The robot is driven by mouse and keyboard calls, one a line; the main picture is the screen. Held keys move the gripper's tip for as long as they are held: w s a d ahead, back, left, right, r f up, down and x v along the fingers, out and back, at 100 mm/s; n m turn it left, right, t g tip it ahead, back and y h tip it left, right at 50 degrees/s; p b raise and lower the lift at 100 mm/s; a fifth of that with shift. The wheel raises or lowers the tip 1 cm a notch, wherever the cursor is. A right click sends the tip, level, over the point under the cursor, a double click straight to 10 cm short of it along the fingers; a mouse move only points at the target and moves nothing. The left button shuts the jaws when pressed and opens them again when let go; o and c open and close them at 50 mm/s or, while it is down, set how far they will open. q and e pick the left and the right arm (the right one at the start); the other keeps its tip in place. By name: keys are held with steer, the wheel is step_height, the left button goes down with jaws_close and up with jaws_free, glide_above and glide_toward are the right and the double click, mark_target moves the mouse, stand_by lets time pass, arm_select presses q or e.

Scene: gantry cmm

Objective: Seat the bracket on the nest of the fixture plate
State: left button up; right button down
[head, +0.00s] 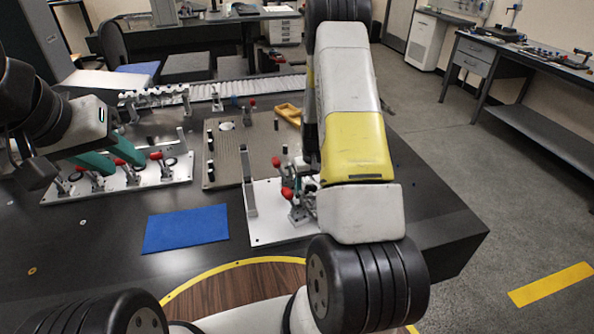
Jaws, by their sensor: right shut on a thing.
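A white fixture plate (268,232) lies on the dark table at centre, carrying red-handled clamps (287,193) and an upright grey bar. My right forearm covers its right part, so I cannot make out the nest.
That left plate (150,181) holds several clamps. A brown plate (228,160) with a yellow handle-like part (289,114) lies behind the fixture plate. A blue mat (186,229) lies in front. The table's right end is clear.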

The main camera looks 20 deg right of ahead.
steer(key=shift+f, duration=0.25)
steer(key=shift+c, duration=0.9)
jaws_free()
step_height(320, 180, up, 8)
steer(key=shift+f, duration=0.1)
